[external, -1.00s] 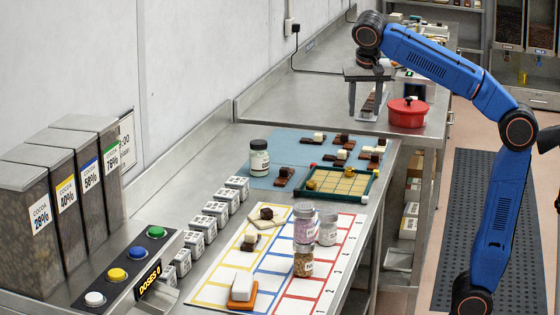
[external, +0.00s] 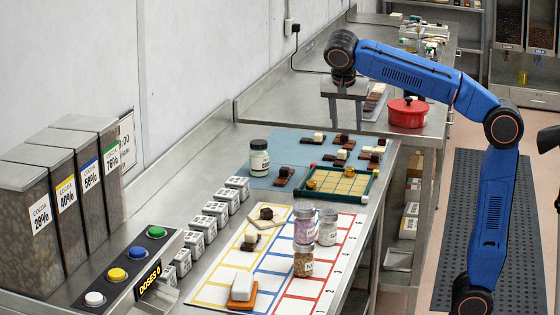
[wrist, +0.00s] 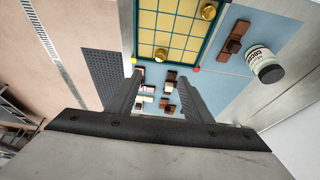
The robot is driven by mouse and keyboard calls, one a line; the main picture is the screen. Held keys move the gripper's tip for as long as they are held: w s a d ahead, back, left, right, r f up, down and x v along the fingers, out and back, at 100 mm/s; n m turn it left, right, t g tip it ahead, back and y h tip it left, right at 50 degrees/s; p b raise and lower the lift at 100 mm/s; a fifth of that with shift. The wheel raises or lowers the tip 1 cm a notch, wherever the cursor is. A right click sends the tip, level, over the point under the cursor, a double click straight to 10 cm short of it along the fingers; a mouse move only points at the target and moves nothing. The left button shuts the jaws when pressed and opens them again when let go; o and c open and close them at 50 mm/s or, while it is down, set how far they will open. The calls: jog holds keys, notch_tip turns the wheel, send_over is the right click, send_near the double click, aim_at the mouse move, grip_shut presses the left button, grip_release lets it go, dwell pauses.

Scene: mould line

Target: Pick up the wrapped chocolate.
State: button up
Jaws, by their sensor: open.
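Two round gold pieces, which look like foil-wrapped chocolates, sit on a green-edged tray with yellow squares (external: 335,186). One gold piece (external: 311,185) is at the tray's left corner and the other (external: 350,172) is near its far side. In the wrist view they show at the top right (wrist: 208,12) and at the tray's edge (wrist: 161,54). My gripper (external: 347,121) is open and empty, held above the table beyond the tray. In the wrist view its fingertips (wrist: 158,82) point toward dark and pale chocolate pieces on the blue mat, just past the tray edge.
The blue mat (external: 283,143) holds several chocolate pieces and a labelled jar (external: 259,158). A red pot (external: 407,113) stands on the back counter, right of my gripper. Stacked jars (external: 303,262) stand on the coloured grid nearer the camera.

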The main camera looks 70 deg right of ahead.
aim_at(350, 168)
jog(key=x, duration=1.7)
jog(key=shift+d+f, duration=0.2)
jog(key=shift+f, duration=0.05)
jog(key=c, duration=1.1)
